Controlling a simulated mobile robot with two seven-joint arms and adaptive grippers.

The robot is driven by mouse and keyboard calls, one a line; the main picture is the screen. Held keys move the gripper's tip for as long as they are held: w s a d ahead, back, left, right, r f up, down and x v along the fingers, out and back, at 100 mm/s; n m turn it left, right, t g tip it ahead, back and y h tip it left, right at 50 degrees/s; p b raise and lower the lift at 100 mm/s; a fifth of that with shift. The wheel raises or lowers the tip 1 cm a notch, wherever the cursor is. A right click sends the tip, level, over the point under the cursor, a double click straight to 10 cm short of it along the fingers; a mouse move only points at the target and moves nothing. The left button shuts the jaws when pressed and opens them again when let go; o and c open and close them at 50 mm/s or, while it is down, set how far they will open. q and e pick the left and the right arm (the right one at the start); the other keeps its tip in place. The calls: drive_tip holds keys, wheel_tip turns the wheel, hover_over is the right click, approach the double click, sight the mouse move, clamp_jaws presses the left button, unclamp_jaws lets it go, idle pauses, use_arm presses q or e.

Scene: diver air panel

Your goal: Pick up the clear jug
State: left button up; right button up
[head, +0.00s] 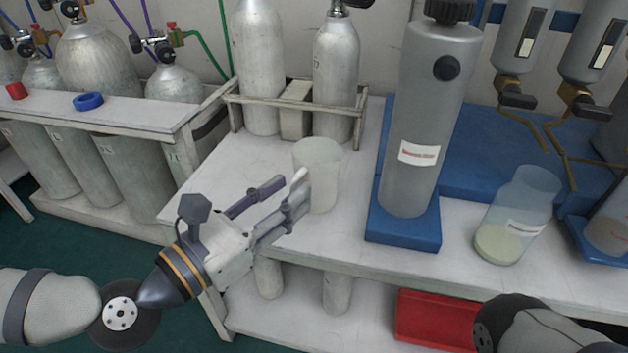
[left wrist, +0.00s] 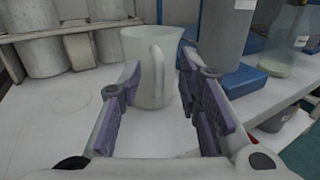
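The clear jug (head: 322,172) stands upright on the white table near its front left part, in front of the rack with gas cylinders. It is pale and translucent. In the left wrist view the jug (left wrist: 146,62) stands just beyond the fingertips, with its handle facing my gripper. My left gripper (head: 288,192) is open, its fingers pointing at the jug. In the left wrist view the fingers (left wrist: 163,98) stand apart on either side of the handle's line, with nothing clearly held. Whether a finger touches the jug cannot be told. My right gripper is not in view.
A tall grey cylinder (head: 427,120) on a blue base stands right of the jug. A clear bottle with pale contents (head: 515,215) stands farther right. A wooden rack (head: 295,108) holds cylinders behind. A red bin (head: 435,318) sits on the lower shelf.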

sight(311, 183)
use_arm(q)
drive_tip(key=shift+x, duration=1.2)
clamp_jaws()
